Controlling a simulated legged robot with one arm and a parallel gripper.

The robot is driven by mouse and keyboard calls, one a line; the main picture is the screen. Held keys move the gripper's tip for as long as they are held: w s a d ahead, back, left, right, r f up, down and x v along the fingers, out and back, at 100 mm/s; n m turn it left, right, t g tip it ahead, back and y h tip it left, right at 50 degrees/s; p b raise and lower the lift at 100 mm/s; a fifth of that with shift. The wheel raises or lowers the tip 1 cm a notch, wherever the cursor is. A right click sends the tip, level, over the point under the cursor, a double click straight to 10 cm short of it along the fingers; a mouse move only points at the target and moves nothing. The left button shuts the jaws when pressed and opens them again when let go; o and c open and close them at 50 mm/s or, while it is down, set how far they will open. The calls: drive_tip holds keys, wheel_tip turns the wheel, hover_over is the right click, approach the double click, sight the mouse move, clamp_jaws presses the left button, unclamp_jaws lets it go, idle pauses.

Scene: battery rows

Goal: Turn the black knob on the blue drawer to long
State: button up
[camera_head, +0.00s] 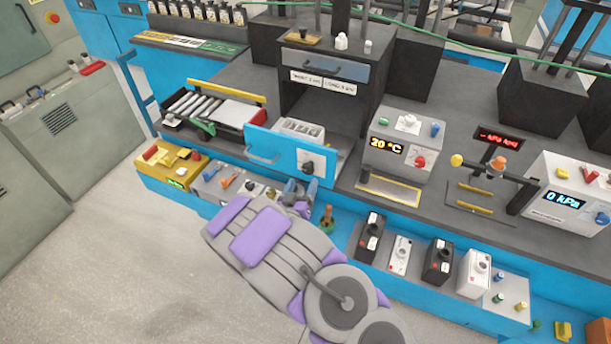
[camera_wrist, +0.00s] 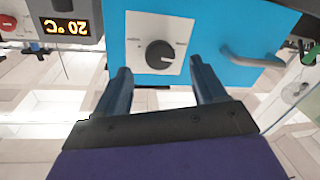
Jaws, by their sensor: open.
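The blue drawer (camera_head: 286,157) stands pulled out of a dark cabinet in the head view, and its blue front (camera_wrist: 215,20) fills the top of the wrist view. The black knob (camera_wrist: 159,54) sits on a pale square plate on that front; it also shows in the head view (camera_head: 308,167). Small labels flank the knob but are too blurred to read. The drawer's handle (camera_wrist: 252,58) is right of the knob in the wrist view. My gripper (camera_wrist: 160,75) is open and empty, its two fingers on either side of the knob in the picture. I see no contact with the knob.
A grey box reading 20 °C (camera_head: 401,143) stands right of the drawer. A yellow box (camera_head: 165,165) and a grey control panel (camera_head: 222,183) with coloured switches lie left of my gripper. Several small black and white boxes line the lower ledge at right. The floor at front left is clear.

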sight(306, 172)
drive_tip(key=shift+w+d+b, duration=0.2)
drive_tip(key=shift+w+d, duration=0.05)
drive_tip(key=shift+w, duration=1.1)
drive_tip(key=shift+w+d+b, duration=0.2)
drive_tip(key=shift+w+d, duration=0.05)
drive_tip(key=shift+w, duration=1.05)
drive_tip(key=shift+c, duration=0.3)
drive_tip(key=c, duration=1)
drive_tip(key=m, duration=0.2)
drive_tip(key=m+p, duration=0.1)
drive_tip(key=m, duration=0.2)
drive_tip(key=shift+a+m+t+h, duration=0.15)
drive_tip(key=shift+m+t+h, duration=0.15)
drive_tip(key=shift+t, duration=0.1)
drive_tip(key=m+b, duration=0.1)
drive_tip(key=m, duration=0.4)
drive_tip(key=shift+a+f+h, duration=0.1)
drive_tip(key=shift+h, duration=0.2)
